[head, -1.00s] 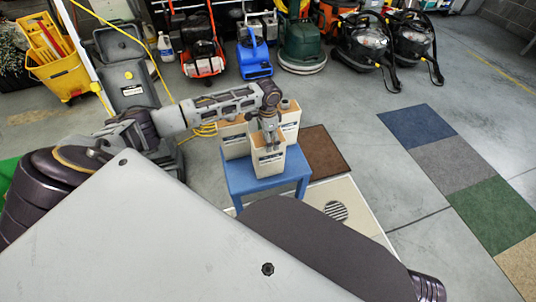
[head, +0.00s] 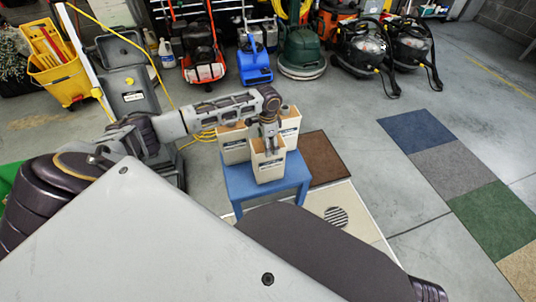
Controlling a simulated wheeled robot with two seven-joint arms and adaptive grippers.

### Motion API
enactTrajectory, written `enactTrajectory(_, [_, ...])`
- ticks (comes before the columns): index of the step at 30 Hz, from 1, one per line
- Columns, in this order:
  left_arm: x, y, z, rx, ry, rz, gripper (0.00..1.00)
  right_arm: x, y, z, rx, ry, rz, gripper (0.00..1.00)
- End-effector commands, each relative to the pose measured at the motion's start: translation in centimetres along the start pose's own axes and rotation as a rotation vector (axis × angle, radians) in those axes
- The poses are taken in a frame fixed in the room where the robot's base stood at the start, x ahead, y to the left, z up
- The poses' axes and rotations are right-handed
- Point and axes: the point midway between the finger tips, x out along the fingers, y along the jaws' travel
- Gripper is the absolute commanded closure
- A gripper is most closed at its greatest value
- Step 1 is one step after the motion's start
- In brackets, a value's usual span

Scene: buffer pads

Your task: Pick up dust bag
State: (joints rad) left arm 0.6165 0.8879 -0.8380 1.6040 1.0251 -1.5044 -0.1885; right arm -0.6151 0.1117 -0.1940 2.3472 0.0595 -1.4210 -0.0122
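Three beige box-shaped dust bags with dark labels stand upright on a small blue stool (head: 238,188) in the head view. The front dust bag (head: 268,168) is nearest me, one (head: 234,146) is behind it on the left, and one (head: 290,130) is behind it on the right. My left gripper (head: 269,147) points down at the top of the front dust bag, and its tips overlap the bag's upper edge. The fingertips are too small to show whether they are closed on it. My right gripper is not in view.
Cleaning machines line the back, including a blue one (head: 254,62). A yellow mop bucket (head: 62,72) is at left. Carpet tiles (head: 450,170) lie on open floor at right.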

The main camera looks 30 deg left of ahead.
Motion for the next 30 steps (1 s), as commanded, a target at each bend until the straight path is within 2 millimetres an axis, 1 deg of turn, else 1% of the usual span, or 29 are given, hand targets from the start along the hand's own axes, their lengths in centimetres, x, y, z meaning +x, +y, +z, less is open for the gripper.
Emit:
enactTrajectory(5, [-0.3,0.0,0.0,0.000,0.000,0.000,0.52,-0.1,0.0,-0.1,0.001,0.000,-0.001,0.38])
enactTrajectory(11, [-1.9,0.0,-0.1,0.000,0.002,-0.001,0.52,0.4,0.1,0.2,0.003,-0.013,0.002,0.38])
enactTrajectory(16, [-4.0,-0.1,-0.1,0.000,0.002,-0.001,0.52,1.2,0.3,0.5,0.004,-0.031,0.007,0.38])
enactTrajectory(18, [-5.0,-0.1,-0.1,0.000,0.002,-0.001,0.52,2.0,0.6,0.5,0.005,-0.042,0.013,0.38])
enactTrajectory(24, [-7.8,-0.1,0.0,-0.001,0.001,-0.001,0.52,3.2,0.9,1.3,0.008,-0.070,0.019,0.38])
enactTrajectory(30, [-9.6,-0.1,-0.1,0.000,0.002,0.000,0.52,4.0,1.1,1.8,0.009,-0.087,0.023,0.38])
